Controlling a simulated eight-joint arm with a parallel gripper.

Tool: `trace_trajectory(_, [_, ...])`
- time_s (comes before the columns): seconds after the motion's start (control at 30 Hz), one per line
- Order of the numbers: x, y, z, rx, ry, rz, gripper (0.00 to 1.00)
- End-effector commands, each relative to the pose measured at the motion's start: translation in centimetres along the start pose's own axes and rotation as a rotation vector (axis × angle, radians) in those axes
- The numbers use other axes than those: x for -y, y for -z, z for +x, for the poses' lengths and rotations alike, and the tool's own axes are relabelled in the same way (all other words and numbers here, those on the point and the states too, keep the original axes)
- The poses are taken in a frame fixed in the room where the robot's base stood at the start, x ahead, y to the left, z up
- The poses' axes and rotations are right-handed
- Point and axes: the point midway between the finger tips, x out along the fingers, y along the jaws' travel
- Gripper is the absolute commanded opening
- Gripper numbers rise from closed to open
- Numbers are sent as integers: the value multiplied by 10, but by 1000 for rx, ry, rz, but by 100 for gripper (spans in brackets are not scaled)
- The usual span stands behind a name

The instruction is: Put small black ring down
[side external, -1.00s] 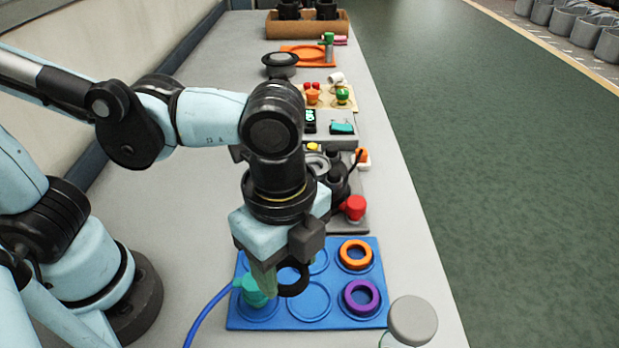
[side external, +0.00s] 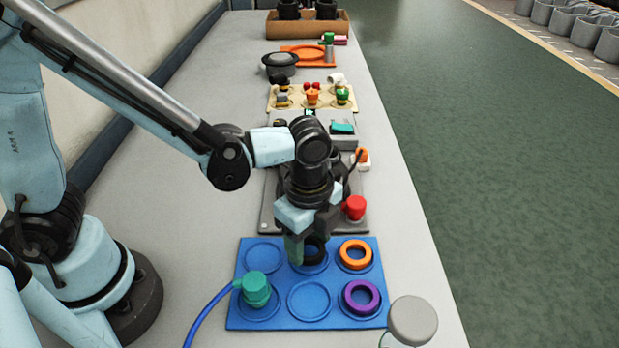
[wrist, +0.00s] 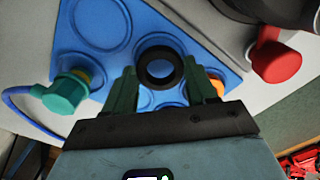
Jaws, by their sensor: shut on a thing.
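The small black ring (side external: 315,249) is between the fingers of my gripper (side external: 303,252), which is shut on it. The ring is at the back middle round recess of the blue tray (side external: 284,286); whether it touches the tray is hard to tell. In the wrist view, the black ring (wrist: 160,67) shows between the green fingertips of my gripper (wrist: 162,78), with blue tray visible through its hole. The fingers partly hide the ring in the side view.
An orange ring (side external: 355,254) and a purple ring (side external: 361,297) sit in the tray's right recesses. A teal fitting with a blue hose (side external: 256,289) stands front left. A red knob (side external: 354,207) is close behind. A grey-lidded jar (side external: 413,319) stands front right.

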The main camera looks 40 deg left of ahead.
Motion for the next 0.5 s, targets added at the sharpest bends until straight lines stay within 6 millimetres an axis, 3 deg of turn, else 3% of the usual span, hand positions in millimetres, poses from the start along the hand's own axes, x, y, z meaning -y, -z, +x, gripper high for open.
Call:
trace_trajectory(0.13, [0, 0, 10, 0, 0, 0, 20])
trace_trajectory(0.5, [0, 0, 13, 0, 0, 0, 20])
